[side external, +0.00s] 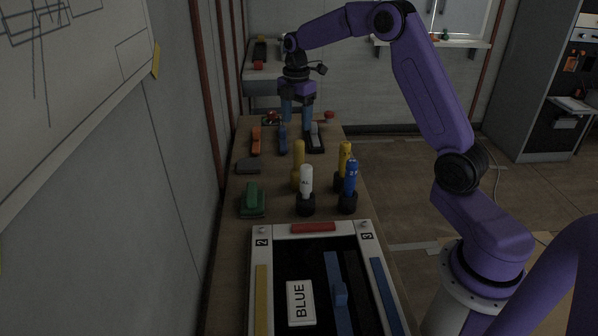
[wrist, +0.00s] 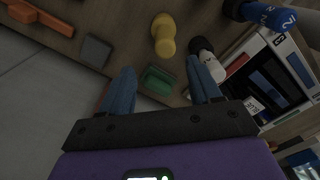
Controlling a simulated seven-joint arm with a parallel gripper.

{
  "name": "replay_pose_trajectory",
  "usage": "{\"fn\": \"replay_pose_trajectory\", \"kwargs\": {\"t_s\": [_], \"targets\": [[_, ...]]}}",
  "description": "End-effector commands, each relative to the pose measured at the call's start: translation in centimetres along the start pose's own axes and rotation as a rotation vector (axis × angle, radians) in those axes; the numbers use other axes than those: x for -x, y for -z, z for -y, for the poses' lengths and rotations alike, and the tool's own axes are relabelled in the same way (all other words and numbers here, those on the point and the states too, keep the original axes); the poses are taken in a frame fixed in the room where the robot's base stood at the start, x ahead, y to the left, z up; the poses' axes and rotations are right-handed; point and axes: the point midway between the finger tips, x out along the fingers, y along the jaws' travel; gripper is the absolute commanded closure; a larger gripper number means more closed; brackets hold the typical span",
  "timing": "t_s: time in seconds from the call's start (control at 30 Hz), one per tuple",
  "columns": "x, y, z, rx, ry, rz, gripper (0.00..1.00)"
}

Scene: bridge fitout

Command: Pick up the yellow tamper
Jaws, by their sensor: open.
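The yellow tamper (side external: 298,168) stands upright on the wooden table, an all-yellow piece with a slim handle and wider base. In the wrist view the yellow tamper (wrist: 164,36) shows beyond my fingertips, near the top middle. My gripper (side external: 297,120) is over the far end of the table, pointing down, well behind the tamper. In the wrist view my gripper (wrist: 160,68) has its two blue fingers spread apart with nothing held between them. A green block-like piece (wrist: 157,82) shows in the gap, below them.
Close to the tamper stand a white black-based piece (side external: 306,185), a blue one (side external: 350,182) and a yellow black-based one (side external: 346,157). A green piece (side external: 252,200) and grey block (side external: 248,166) lie left. A framed tray (side external: 263,230) fills the near end. A wall borders the left.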

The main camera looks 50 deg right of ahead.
Motion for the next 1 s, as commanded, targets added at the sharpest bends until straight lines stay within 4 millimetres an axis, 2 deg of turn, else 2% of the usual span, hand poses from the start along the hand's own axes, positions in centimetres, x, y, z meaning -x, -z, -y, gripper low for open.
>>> {"fn": "replay_pose_trajectory", "kwargs": {"t_s": [0.1, 0.3, 0.63, 0.83, 1.0], "targets": [[-2.4, 0.0, 0.1, -0.001, 0.004, 0.0, 0.37], [-5.8, 0.0, 0.1, -0.002, 0.002, 0.0, 0.37], [-8.1, 0.0, 0.3, -0.002, 0.001, 0.0, 0.37], [-11.0, -0.1, 0.9, -0.001, 0.003, 0.0, 0.37], [-12.4, -0.1, 0.8, -0.002, 0.0, 0.0, 0.37]]}}
